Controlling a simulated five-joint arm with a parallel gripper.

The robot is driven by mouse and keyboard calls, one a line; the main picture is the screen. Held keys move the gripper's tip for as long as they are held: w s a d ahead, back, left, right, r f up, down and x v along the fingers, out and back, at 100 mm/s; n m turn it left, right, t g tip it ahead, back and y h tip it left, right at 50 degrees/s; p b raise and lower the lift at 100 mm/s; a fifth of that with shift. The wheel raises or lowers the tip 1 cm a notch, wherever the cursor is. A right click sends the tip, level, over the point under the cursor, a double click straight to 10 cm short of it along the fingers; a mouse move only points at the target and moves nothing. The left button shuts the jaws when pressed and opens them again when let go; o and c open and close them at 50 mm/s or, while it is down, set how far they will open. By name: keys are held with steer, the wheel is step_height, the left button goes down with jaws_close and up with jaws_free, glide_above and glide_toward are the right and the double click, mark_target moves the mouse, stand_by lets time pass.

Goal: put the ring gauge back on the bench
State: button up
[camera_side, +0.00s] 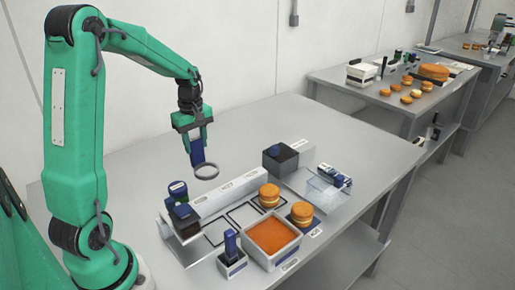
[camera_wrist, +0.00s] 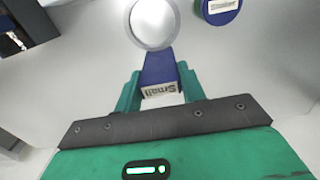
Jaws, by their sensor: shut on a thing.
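The ring gauge (camera_side: 206,171) is a pale metal ring with a dark blue handle. My gripper (camera_side: 196,142) is shut on the blue handle and holds the gauge in the air over the back left part of the grey bench (camera_side: 140,168). In the wrist view the ring (camera_wrist: 154,22) points away from my gripper (camera_wrist: 158,82), and the handle between the fingers reads "Small". I cannot tell the exact height of the ring above the bench.
A white stepped block (camera_side: 229,192) with a dark blue-capped item (camera_side: 178,195) stands in front of the gauge. An orange-filled tray (camera_side: 272,239), filled rounds (camera_side: 269,194) and a dark box (camera_side: 280,158) lie to the right. The bench's back left is clear.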

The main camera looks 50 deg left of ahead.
mark_target(198, 160)
steer(key=shift+f, duration=3.55)
steer(key=shift+f, duration=0.15)
steer(key=o, duration=0.8)
steer(key=shift+r, duration=0.2)
step_height(198, 160, up, 11)
steer(key=shift+r, duration=0.45)
